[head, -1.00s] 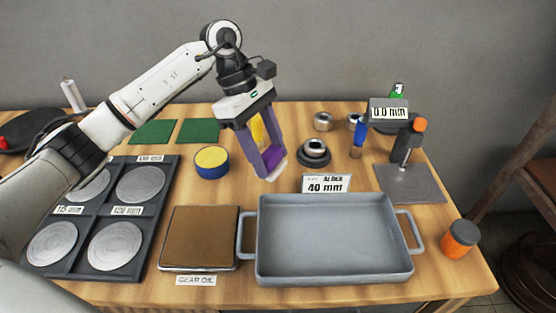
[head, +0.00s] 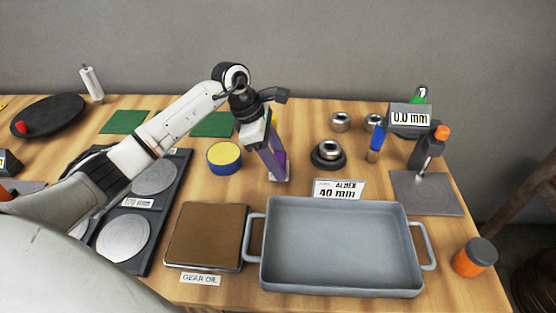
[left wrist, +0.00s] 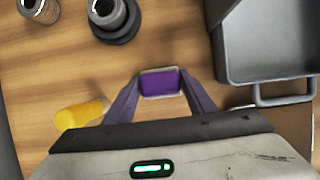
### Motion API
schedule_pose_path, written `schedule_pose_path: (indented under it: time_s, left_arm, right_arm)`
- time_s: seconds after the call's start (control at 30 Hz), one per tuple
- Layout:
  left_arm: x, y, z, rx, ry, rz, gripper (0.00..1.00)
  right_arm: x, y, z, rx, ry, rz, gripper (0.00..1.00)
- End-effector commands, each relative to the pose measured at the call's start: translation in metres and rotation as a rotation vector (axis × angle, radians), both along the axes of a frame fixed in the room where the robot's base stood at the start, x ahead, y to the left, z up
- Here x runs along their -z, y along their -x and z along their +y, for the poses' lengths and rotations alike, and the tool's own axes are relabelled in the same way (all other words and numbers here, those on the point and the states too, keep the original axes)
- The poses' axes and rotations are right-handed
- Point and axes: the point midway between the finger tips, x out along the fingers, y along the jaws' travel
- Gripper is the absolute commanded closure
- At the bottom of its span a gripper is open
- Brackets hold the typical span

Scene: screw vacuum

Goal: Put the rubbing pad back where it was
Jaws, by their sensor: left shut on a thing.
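The rubbing pad appears to be the small purple block with a pale edge (left wrist: 160,83) between my left fingertips in the left wrist view. In the head view its pale lower part (head: 281,178) shows at the finger ends. My left gripper (head: 277,166) is shut on it and points down, right of the blue-and-yellow tin and left of the dark stacked rings. I cannot tell whether the pad touches the table. My right gripper is not in view.
The tin (head: 224,158), ringed stack (head: 328,154), and brown gear oil pad (head: 207,236) surround the gripper. A grey tray (head: 340,245) stands in front. A yellow object (left wrist: 80,114) is close behind the gripper. Green squares (head: 125,122) lie at the back.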

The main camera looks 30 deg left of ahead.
Motion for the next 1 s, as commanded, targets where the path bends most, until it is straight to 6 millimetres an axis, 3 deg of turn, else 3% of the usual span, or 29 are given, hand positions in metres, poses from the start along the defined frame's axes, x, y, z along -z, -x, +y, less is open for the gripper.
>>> schedule_pose_path:
  time_s: [0.4,0.43,0.53,0.83,1.0]
  left_arm:
    - [0.012,0.0,0.0,0.001,0.0,-0.002,0.71]
    - [0.012,0.0,0.0,0.001,0.0,-0.002,0.48]
    - [0.011,0.0,0.0,0.002,0.001,-0.001,0.31]
    - [0.009,0.0,0.0,0.002,0.001,-0.001,0.31]
    - [-0.003,0.001,0.005,-0.001,-0.003,-0.003,0.31]
  right_arm:
    - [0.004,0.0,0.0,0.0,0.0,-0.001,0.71]
    - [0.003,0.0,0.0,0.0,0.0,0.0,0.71]
    - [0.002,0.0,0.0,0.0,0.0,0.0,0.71]
    - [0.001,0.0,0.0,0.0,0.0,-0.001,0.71]
    - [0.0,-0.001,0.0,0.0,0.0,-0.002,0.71]
